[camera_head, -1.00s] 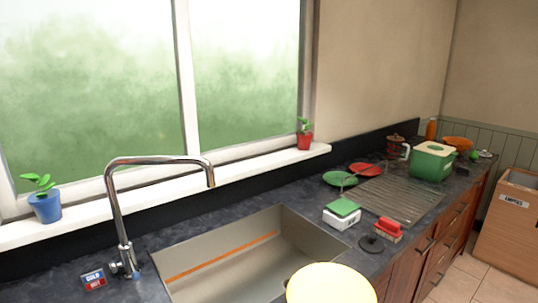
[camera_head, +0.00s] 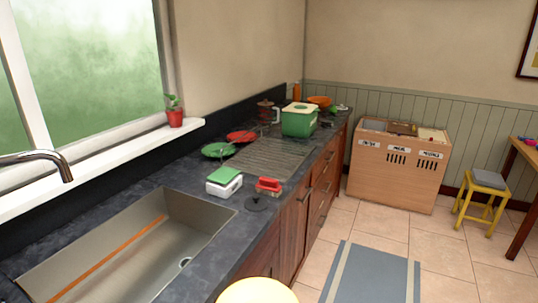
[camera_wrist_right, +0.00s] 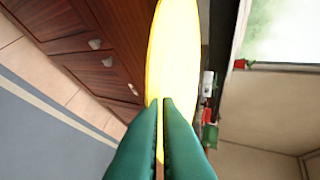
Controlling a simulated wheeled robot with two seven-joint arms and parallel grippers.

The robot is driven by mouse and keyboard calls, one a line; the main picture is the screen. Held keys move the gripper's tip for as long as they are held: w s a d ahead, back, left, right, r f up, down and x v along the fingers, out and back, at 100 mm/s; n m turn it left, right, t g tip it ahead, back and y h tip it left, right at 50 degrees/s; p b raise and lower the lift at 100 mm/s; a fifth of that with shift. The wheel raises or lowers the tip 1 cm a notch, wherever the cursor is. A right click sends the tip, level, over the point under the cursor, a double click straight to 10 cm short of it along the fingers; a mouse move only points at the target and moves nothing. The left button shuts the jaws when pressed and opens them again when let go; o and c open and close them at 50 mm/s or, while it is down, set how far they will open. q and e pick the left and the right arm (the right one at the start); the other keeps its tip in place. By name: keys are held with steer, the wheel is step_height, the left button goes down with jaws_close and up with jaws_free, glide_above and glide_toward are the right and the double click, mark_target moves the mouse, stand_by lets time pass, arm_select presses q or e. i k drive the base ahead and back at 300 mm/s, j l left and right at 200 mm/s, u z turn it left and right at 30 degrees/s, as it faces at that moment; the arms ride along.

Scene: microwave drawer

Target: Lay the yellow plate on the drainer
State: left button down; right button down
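The yellow plate (camera_head: 257,291) shows at the bottom edge of the head view, in front of the counter by the sink, partly cut off by the frame. In the right wrist view the yellow plate (camera_wrist_right: 178,50) is seen tilted, and my right gripper (camera_wrist_right: 166,102) has its green fingers closed on its rim. The ribbed grey drainer (camera_head: 262,158) is on the counter beyond the sink. A green plate (camera_head: 218,149) and a red plate (camera_head: 241,136) are along its left side. My left gripper is in neither current view.
A white box with a green top (camera_head: 224,182), a red brush (camera_head: 268,186) and a dark round item (camera_head: 255,203) stand between sink (camera_head: 130,250) and drainer. A green container (camera_head: 299,120) stands at the drainer's far end.

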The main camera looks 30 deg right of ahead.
mark_target(273, 154)
steer(key=i+l, duration=0.15)
steer(key=l, duration=0.2)
steer(key=i+l, duration=0.35)
steer(key=l, duration=0.3)
steer(key=i+l, duration=0.15)
steer(key=l, duration=0.2)
steer(key=i+l, duration=0.2)
steer(key=l+u, duration=0.05)
steer(key=l, duration=0.05)
